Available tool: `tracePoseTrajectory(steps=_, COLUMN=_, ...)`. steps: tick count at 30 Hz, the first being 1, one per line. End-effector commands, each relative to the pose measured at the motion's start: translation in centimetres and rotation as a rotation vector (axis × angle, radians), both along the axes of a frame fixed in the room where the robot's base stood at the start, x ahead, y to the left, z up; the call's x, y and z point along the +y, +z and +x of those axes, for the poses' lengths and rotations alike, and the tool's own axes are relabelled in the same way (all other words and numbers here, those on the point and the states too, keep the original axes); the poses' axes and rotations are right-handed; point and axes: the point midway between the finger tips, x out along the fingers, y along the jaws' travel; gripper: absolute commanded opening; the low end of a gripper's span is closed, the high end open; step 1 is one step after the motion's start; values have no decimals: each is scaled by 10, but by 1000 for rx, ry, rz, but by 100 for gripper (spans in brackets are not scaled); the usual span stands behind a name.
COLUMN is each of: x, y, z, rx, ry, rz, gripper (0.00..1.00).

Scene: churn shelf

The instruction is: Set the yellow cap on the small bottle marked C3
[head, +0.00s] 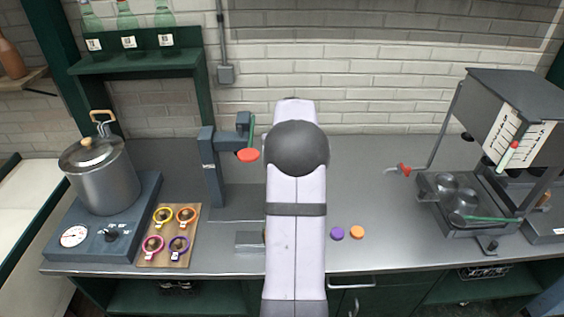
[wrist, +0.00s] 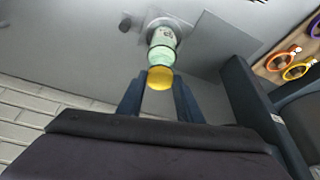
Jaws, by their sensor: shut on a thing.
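My gripper (wrist: 160,98) is shut on the yellow cap (wrist: 160,79), which sits between its two dark blue fingertips in the wrist view. A pale green small bottle (wrist: 162,55) is directly beyond the cap, in line with it. The cap overlaps the near end of the bottle in the picture; I cannot tell whether they touch. The bottle carries a white label whose marking is too small to read. In the head view my arm hides the gripper, the yellow cap and this bottle.
A dark blue stand (head: 213,165) with a red disc (head: 248,155) rises left of my arm. A purple cap (head: 337,233) and an orange cap (head: 357,233) lie to its right. A pot (head: 98,175) and a wooden board (head: 185,252) with several ringed items are at left.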

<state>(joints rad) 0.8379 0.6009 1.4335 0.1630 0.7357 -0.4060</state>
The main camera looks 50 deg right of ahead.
Motion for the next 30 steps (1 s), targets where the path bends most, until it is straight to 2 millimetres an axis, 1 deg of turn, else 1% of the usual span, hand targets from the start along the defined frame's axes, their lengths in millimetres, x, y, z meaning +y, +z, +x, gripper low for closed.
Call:
tracePoseTrajectory(steps=8, x=0, y=0, z=0, rx=0, ry=0, rz=0, gripper=12)
tracePoseTrajectory(steps=9, x=0, y=0, z=0, rx=0, ry=0, rz=0, gripper=39)
tracePoseTrajectory(steps=11, x=0, y=0, z=0, rx=0, ry=0, rz=0, gripper=54)
tracePoseTrajectory(steps=17, x=0, y=0, z=0, rx=0, ry=0, rz=0, gripper=54)
tracePoseTrajectory(steps=18, x=0, y=0, z=0, rx=0, ry=0, rz=0, gripper=49)
tracePoseTrajectory(steps=19, x=0, y=0, z=0, rx=0, ry=0, rz=0, gripper=49)
tracePoseTrajectory(steps=30, x=0, y=3, z=0, rx=-1, ry=0, rz=-1, gripper=49)
